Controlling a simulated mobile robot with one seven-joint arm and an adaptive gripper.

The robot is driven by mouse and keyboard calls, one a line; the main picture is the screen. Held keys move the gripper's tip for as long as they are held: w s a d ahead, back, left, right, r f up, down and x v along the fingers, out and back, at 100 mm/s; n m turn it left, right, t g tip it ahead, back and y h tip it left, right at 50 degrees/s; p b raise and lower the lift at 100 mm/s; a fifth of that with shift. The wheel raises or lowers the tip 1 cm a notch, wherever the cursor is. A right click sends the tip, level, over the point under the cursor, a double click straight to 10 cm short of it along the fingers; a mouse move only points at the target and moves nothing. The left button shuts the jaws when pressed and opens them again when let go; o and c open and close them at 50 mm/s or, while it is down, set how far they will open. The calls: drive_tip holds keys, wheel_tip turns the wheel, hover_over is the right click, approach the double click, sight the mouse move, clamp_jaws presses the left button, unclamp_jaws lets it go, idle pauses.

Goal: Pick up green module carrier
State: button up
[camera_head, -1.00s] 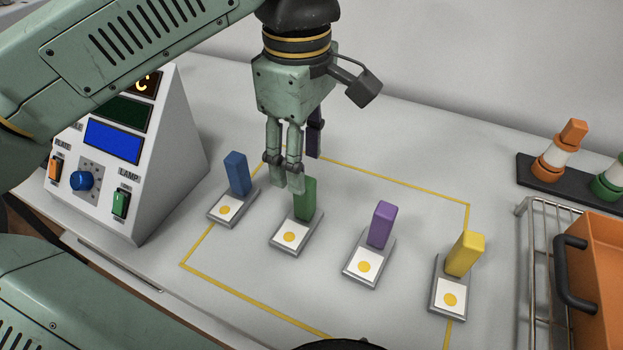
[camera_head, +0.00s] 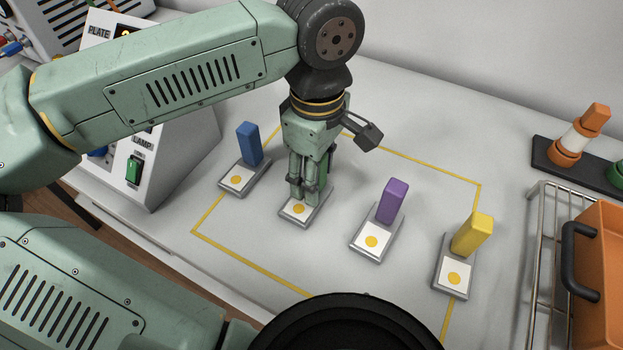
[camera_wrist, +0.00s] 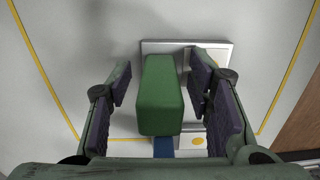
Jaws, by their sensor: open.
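The green module carrier is a small grey base plate (camera_head: 301,215) with a yellow dot and an upright green block. In the head view my gripper (camera_head: 306,195) is lowered over it and hides most of the block. In the wrist view the green block (camera_wrist: 161,95) stands between the two open fingers of my gripper (camera_wrist: 163,100). Gaps show on both sides, with the right finger pads over part of the base plate. Nothing is gripped.
The blue carrier (camera_head: 248,145) stands to the left, the purple carrier (camera_head: 391,202) and yellow carrier (camera_head: 472,236) to the right. A yellow outline (camera_head: 220,246) marks the tabletop. A control box (camera_head: 170,165) stands left; a wire rack (camera_head: 545,260) with an orange bin (camera_head: 602,265) is right.

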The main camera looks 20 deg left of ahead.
drive_tip(key=shift+f, duration=0.1)
drive_tip(key=shift+c, duration=0.2)
clamp_jaws()
idle(0.4)
